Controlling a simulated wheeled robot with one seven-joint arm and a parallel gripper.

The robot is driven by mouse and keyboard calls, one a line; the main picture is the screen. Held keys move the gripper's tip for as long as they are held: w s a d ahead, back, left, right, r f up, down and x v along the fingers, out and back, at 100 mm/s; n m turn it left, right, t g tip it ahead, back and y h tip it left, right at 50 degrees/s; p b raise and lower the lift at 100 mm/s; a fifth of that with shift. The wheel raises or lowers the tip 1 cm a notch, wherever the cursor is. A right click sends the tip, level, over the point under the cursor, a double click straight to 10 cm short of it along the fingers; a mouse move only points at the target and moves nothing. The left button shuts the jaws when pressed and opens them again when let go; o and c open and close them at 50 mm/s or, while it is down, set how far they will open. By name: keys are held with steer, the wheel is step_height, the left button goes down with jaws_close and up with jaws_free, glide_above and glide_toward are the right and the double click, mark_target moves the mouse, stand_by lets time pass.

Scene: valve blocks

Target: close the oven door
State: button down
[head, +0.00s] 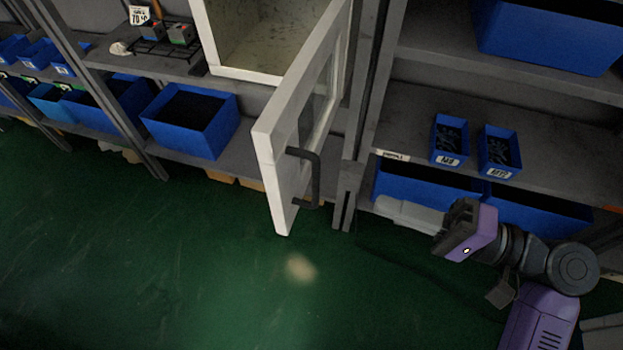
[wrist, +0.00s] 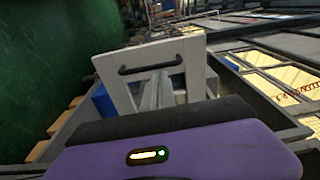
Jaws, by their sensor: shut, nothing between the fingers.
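The oven (head: 245,73) is a white-framed box on the shelf unit at the top middle of the head view. Its white door (head: 270,150) has a glass pane and stands wide open, swung out over the floor. A dark bar handle (head: 312,175) is on the door's face, towards its free edge. In the wrist view the door (wrist: 193,72) and handle (wrist: 150,67) are ahead of my gripper (wrist: 159,78). In the head view my gripper (head: 385,207) is right of the door, its grey fingers pointing left. It is shut and empty, apart from the handle.
Shelves with blue bins (head: 190,120) run behind the door on the left. Right of it, a shelf holds two small blue bins (head: 450,140), with larger bins below, close to my gripper. A grey upright post (head: 348,195) stands between door and gripper. The green floor (head: 150,260) is clear.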

mark_target(280, 191)
steer(key=shift+g, duration=0.6)
steer(key=p+x, duration=0.1)
steer(key=x, duration=0.3)
steer(key=s+p+x, duration=0.1)
steer(key=x, duration=0.4)
steer(key=p+x, duration=0.1)
steer(key=x, duration=0.4)
steer(key=shift+s+a, duration=0.4)
steer(key=shift+a, duration=0.1)
